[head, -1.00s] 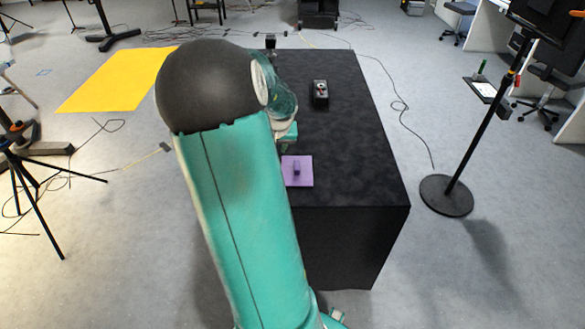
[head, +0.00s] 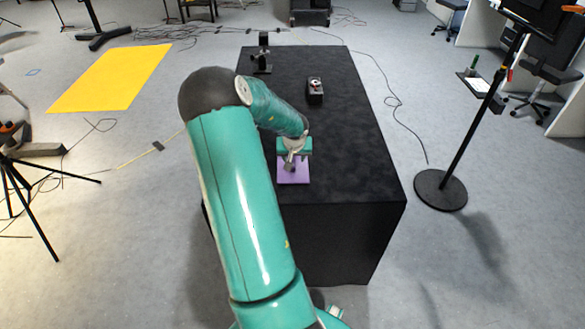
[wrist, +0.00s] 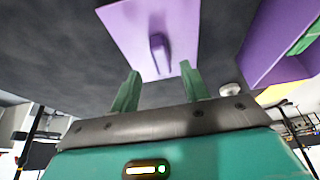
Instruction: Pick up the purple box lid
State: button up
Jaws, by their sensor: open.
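The purple box lid (head: 293,177) lies flat near the front of the black table, partly covered by my gripper (head: 293,152). In the wrist view the lid (wrist: 180,25) is at the top middle, with its raised purple handle (wrist: 158,48) facing me. My gripper (wrist: 160,68) is open and empty. Its two green fingers appear to either side of the handle's near end, apart from it. A purple open box (wrist: 275,45) with something green inside shows at the right of the wrist view. I cannot make out that box in the head view.
The black table (head: 350,150) is mostly bare on its right. A small black device (head: 315,92) and a black stand (head: 262,58) are farther back. A floor stand with a round base (head: 440,190) is to the right, and a tripod (head: 20,180) to the left.

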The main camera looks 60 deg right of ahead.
aim_at(299, 174)
jog(key=x, duration=0.4)
jog(key=shift+a+f, duration=0.15)
grip_shut()
